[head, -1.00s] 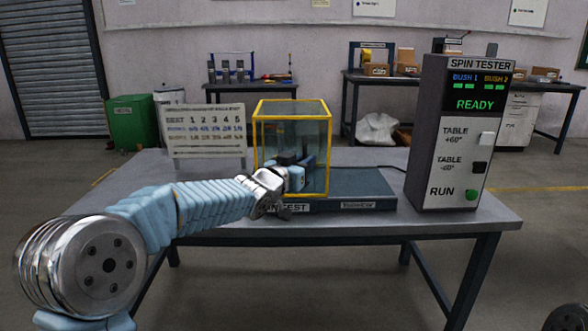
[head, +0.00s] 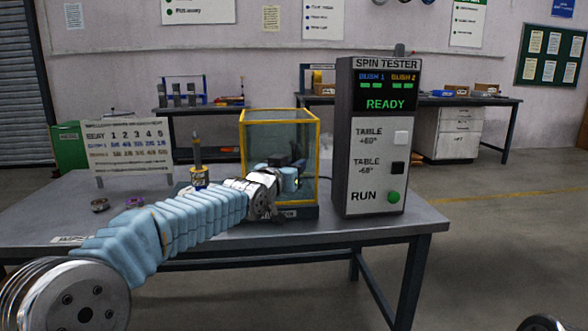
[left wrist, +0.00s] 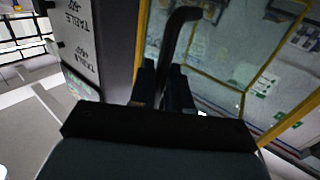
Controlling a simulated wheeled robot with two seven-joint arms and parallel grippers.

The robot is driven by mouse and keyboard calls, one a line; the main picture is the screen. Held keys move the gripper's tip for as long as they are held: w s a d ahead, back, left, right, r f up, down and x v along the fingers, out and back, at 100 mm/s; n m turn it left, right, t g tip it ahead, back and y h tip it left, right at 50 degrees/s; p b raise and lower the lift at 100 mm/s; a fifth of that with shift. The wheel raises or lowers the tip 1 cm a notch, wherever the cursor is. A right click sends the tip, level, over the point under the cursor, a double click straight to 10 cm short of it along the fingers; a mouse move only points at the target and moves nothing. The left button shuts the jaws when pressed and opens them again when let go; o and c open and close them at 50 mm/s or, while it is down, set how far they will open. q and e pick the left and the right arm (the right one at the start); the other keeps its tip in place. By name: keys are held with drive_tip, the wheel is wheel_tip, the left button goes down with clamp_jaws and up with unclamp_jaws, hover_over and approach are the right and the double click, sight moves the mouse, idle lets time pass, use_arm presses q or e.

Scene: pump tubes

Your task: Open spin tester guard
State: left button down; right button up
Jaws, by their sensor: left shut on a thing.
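The spin tester guard (head: 279,135) is a clear box with a yellow frame, standing at the right end of the low base on the table, close to the tester box. My left gripper (head: 291,182) is at the guard's front, shut on its dark handle. In the left wrist view the bent black handle (left wrist: 178,38) rises from between the shut fingers (left wrist: 165,88). The guard's yellow frame (left wrist: 141,40) runs beside it. My right gripper is not in view.
The grey SPIN TESTER box (head: 343,180) stands just right of the guard, its screen reading READY. The table's (head: 60,205) left end is mostly clear.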

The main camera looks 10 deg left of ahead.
use_arm(q)
drive_tip(key=c, duration=1.3)
unclamp_jaws()
drive_tip(key=b+v, duration=0.1)
drive_tip(key=v, duration=1.3)
drive_tip(key=shift+b, duration=0.35)
